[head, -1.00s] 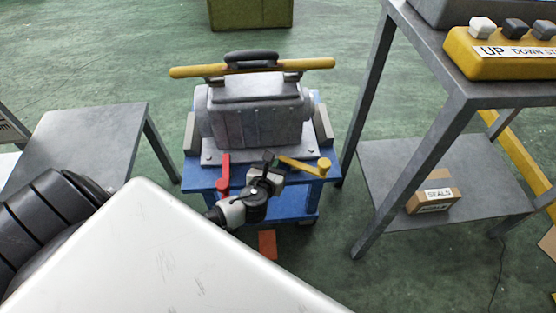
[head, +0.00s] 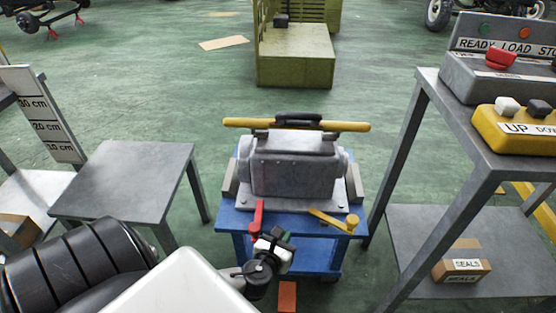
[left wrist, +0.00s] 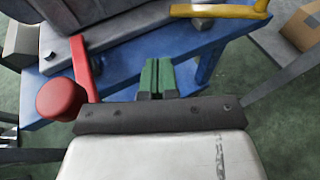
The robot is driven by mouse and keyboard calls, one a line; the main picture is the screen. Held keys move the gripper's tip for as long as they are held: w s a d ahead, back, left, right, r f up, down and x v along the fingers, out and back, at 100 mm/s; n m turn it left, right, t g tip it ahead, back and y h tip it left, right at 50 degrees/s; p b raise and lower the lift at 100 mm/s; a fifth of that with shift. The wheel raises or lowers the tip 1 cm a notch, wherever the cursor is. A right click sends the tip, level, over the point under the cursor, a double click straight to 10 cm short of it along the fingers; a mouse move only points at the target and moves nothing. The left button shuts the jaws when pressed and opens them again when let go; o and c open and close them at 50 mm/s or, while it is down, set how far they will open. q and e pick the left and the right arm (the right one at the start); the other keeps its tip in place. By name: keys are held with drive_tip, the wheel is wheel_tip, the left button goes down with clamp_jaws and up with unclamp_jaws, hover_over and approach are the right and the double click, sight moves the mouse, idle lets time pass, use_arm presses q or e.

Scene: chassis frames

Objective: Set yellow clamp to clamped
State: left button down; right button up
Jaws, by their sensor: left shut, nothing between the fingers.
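The yellow clamp (head: 331,220) is a handle with a round knob at its right end, on the front right of the blue cart (head: 290,222). In the left wrist view the yellow clamp (left wrist: 220,11) lies nearly level across the top right. The red clamp (head: 257,221) stands up on the front left; its round knob (left wrist: 61,99) shows large in the left wrist view. My left gripper (head: 284,240) is between the two clamps, apart from the yellow one. Its green fingers (left wrist: 157,78) are shut and empty. My right gripper is out of view.
A grey machine housing (head: 295,167) with a yellow bar (head: 350,126) sits on the cart. A grey table (head: 130,180) is at the left. A shelf with a SEALS box (head: 462,268) and a yellow button box (head: 515,128) is at the right.

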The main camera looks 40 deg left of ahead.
use_arm(q)
drive_tip(key=shift+v, duration=1.6)
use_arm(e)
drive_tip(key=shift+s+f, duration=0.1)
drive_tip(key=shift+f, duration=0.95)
use_arm(q)
drive_tip(key=shift+a, duration=0.2)
